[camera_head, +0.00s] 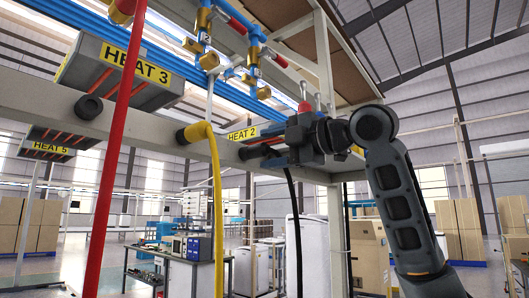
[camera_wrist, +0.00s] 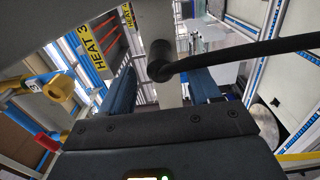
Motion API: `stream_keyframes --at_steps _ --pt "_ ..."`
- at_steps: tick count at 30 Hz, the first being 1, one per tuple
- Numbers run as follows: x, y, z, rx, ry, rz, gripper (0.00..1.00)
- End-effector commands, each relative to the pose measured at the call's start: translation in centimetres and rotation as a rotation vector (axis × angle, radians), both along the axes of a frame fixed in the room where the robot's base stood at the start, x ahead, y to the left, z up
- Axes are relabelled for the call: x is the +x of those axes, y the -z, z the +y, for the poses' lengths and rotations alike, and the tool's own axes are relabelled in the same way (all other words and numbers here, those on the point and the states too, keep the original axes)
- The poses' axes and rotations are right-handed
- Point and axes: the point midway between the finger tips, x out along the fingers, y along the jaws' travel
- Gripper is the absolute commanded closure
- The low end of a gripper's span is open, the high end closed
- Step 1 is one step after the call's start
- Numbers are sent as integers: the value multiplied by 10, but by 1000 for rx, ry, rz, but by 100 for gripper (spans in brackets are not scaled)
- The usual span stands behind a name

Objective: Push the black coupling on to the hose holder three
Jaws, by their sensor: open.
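The black coupling (camera_wrist: 158,60) shows in the wrist view against the pale beam, with its black hose (camera_wrist: 240,57) bending off to the right. My gripper (camera_wrist: 162,75) has its two blue fingers apart, one on each side of the coupling; I cannot tell whether they touch it. In the head view my gripper (camera_head: 272,146) is at the beam near the HEAT 2 sign, and the black hose (camera_head: 293,215) hangs below it. A bare black holder (camera_head: 88,107) sticks out of the beam under the HEAT 3 sign (camera_head: 135,63). The coupling's seating is hidden by my gripper.
The pale beam (camera_head: 140,125) runs across the head view. A red hose (camera_head: 112,160) hangs in front of it, and a yellow hose (camera_head: 215,190) hangs from a black fitting (camera_head: 185,136). Blue pipes with yellow valves (camera_head: 253,65) are above. A post (camera_head: 335,230) stands right of my gripper.

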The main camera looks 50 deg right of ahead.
Motion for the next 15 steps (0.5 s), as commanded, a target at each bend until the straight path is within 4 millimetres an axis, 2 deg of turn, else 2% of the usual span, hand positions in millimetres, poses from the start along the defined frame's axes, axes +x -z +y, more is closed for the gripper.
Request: stream_keyframes --at_steps 3,7,15 --pt "-21 2 -1 -1 2 -3 38" --pt "-39 1 -2 0 2 -1 38" --pt "-53 1 -2 1 0 1 38"
